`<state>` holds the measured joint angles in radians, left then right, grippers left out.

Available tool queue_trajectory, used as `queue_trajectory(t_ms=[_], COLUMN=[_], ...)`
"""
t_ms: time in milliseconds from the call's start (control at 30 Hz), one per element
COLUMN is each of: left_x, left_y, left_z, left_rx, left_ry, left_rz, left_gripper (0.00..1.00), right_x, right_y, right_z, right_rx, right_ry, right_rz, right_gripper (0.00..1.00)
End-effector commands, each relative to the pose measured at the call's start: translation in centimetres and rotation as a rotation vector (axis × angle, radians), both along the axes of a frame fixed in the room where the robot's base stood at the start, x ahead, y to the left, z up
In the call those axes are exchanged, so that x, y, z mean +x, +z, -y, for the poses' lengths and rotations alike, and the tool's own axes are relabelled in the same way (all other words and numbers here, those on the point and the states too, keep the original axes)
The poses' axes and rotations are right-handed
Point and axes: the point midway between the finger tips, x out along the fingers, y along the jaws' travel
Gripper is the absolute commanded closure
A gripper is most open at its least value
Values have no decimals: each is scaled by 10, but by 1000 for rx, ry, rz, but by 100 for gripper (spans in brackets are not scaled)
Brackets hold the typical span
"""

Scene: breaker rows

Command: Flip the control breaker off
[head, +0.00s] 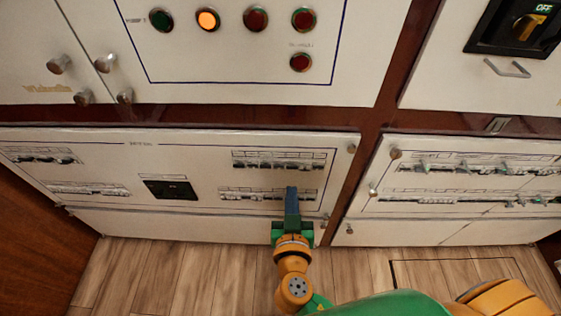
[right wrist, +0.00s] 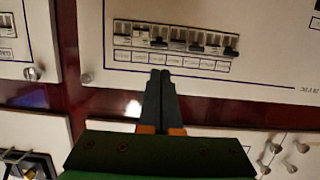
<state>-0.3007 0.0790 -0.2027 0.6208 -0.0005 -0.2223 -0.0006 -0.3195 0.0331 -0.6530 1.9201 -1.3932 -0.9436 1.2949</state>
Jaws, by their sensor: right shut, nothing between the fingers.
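My right gripper (head: 292,192) is shut and empty. In the head view its tips overlap the lower right breaker row (head: 250,194) of the lower left white panel (head: 110,150). In the right wrist view, the shut fingertips (right wrist: 160,73) point at a breaker row (right wrist: 178,40) with several dark levers and a strip of small labels. The tips appear just short of the label strip; contact cannot be told. The labels are too small to read, so I cannot tell which breaker is the control one. My left gripper is out of view.
Another breaker row (head: 279,160) sits above the tips. Further rows (head: 40,155) are at the left, around a black display (head: 169,188). A neighbouring panel (head: 430,215) holds more breakers. Round knobs (head: 396,154) stick out at panel corners. Above are indicator lamps (head: 208,18) and an OFF rotary switch (head: 525,27).

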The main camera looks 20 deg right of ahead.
Motion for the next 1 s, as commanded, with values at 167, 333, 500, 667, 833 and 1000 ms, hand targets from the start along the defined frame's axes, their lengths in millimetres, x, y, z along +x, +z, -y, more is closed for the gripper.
queue_trajectory(t_ms=[167, 333, 500, 667, 833, 1000], left_x=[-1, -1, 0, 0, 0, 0], left_y=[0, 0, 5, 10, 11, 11], left_z=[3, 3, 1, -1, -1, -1], left_rx=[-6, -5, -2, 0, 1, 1], left_ry=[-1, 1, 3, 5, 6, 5], left_rz=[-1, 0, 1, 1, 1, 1], left_gripper=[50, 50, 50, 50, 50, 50], right_x=[0, 1, 19, 51, 78, 92], right_y=[5, 5, 2, -5, -13, -17], right_z=[1, 1, 6, 15, 23, 27], right_rx=[8, 7, 4, 4, 3, 6], right_ry=[-8, -6, -5, -6, -6, -4], right_rz=[16, 15, 16, 15, 14, 13], right_gripper=[100, 100, 100, 100, 100, 100])
